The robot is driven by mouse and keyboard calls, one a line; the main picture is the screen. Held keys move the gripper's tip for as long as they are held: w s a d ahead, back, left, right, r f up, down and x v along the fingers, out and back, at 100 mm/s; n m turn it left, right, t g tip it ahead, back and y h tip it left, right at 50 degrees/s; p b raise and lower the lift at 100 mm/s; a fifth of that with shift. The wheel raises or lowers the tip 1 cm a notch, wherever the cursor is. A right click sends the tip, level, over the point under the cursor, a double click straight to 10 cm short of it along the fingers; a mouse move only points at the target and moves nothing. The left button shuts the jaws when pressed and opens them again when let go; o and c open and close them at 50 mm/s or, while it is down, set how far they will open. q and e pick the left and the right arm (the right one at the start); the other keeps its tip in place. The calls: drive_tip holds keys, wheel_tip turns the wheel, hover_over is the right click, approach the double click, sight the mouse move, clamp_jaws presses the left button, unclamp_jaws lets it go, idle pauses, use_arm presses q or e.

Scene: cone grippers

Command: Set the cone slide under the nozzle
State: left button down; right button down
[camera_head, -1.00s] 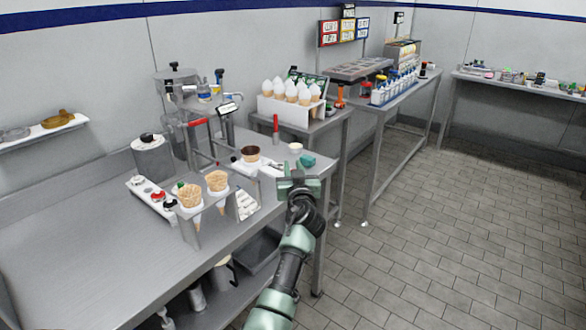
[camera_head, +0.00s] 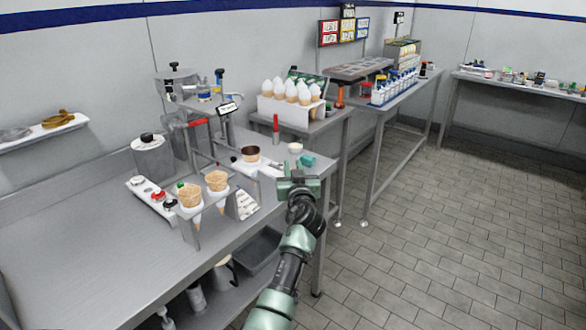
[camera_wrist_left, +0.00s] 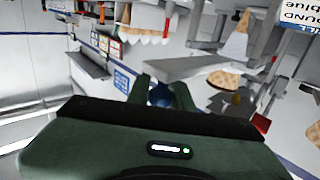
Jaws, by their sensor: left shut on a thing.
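A metal holder (camera_head: 214,205) carries two waffle cones (camera_head: 190,195) at the front edge of the steel counter; I cannot tell whether it is the cone slide. A metal dispensing machine (camera_head: 178,92) with a red lever (camera_head: 198,122) stands at the back of the counter; its nozzle is hard to make out. My left gripper (camera_head: 298,182) is at the counter's right front corner, right of the holder and apart from it. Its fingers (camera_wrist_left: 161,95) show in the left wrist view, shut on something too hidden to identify. A waffle cone (camera_wrist_left: 224,79) shows there beyond them. My right gripper is out of view.
A white rack (camera_head: 287,113) of white-topped cones stands on the side table.

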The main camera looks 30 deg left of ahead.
sight(274, 173)
use_arm(q)
drive_tip(key=shift+f, duration=0.1)
drive_tip(key=a+b, duration=0.2)
drive_tip(key=a, duration=0.6)
drive_tip(key=shift+w, duration=0.3)
drive_tip(key=shift+a, duration=0.1)
drive_tip(key=c, duration=1.3)
unclamp_jaws()
drive_tip(key=shift+v, duration=3.95)
